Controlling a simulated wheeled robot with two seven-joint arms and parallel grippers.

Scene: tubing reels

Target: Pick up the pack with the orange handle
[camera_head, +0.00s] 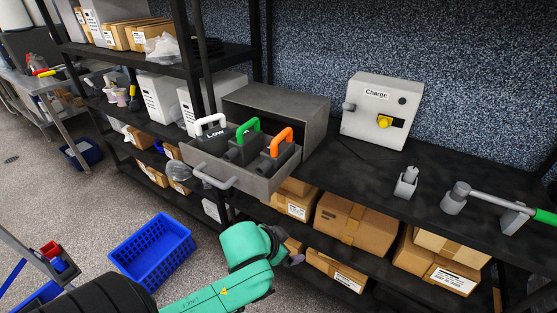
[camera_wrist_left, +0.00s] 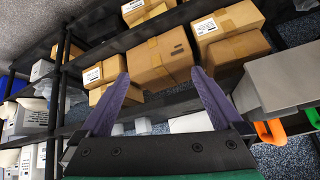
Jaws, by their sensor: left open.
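The pack with the orange handle (camera_head: 279,148) stands in an open grey drawer (camera_head: 255,185), at the right end of a row of three dark packs. The green-handled pack (camera_head: 244,140) is in the middle and the white-handled pack (camera_head: 212,134), marked LOW, is at the left. My left gripper (camera_head: 292,259) is below and in front of the drawer, apart from the packs. In the left wrist view its two purple fingers (camera_wrist_left: 160,88) are spread with nothing between them. The orange handle also shows there at the right edge (camera_wrist_left: 270,131). My right gripper is not in view.
The drawer belongs to a grey cabinet (camera_head: 292,103) on a black shelf. A charge box (camera_head: 381,111) stands to the right. Cardboard boxes (camera_head: 354,222) fill the shelf below. A blue crate (camera_head: 151,250) sits on the floor.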

